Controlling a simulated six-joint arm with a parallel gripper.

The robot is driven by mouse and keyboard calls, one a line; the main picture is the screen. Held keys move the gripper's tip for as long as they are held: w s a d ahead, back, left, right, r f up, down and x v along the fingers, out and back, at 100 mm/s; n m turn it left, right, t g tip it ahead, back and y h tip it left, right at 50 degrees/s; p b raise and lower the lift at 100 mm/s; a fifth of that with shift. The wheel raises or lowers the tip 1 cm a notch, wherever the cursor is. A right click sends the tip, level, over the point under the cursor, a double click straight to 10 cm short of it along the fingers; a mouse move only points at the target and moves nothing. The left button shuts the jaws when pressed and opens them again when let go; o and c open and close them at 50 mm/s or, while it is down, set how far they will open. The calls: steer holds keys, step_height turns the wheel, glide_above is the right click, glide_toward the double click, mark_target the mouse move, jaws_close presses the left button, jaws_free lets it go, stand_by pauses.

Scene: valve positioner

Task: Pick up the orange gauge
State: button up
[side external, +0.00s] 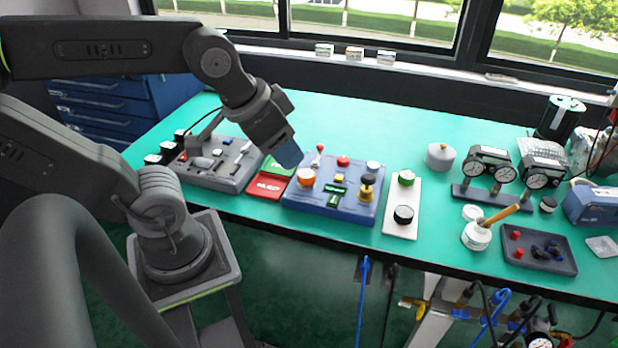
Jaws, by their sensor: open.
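The orange gauge (305,178) appears as a short round orange piece with a pale top, at the left part of the blue board (333,214). My gripper (288,155) is above the board's left edge, up and slightly left of the orange piece, pointing down and to the right. Its bluish fingers look apart from the orange piece, with nothing seen between them. The gap between the fingers is hard to see from this side.
Around the orange piece are a red-tipped lever (319,150), a red knob (343,161), green and yellow blocks, and a yellow-black knob (367,187). A red case (267,186) and a grey panel (214,165) lie left. A white plate (402,222) stands right. Green table is clear behind.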

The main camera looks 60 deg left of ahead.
stand_by(0.4)
steer(key=o, duration=0.6)
steer(key=n+g+y, duration=0.3)
steer(key=n+g, duration=0.1)
steer(key=n, duration=0.7)
glide_above(306, 173)
steer(key=s, duration=0.1)
steer(key=f, duration=1.4)
steer(key=d+f, duration=0.1)
steer(key=f, duration=0.6)
steer(key=shift+d+x, duration=0.15)
steer(key=shift+x, duration=1.3)
steer(key=shift+d+x, duration=0.1)
steer(key=shift+x, duration=1.4)
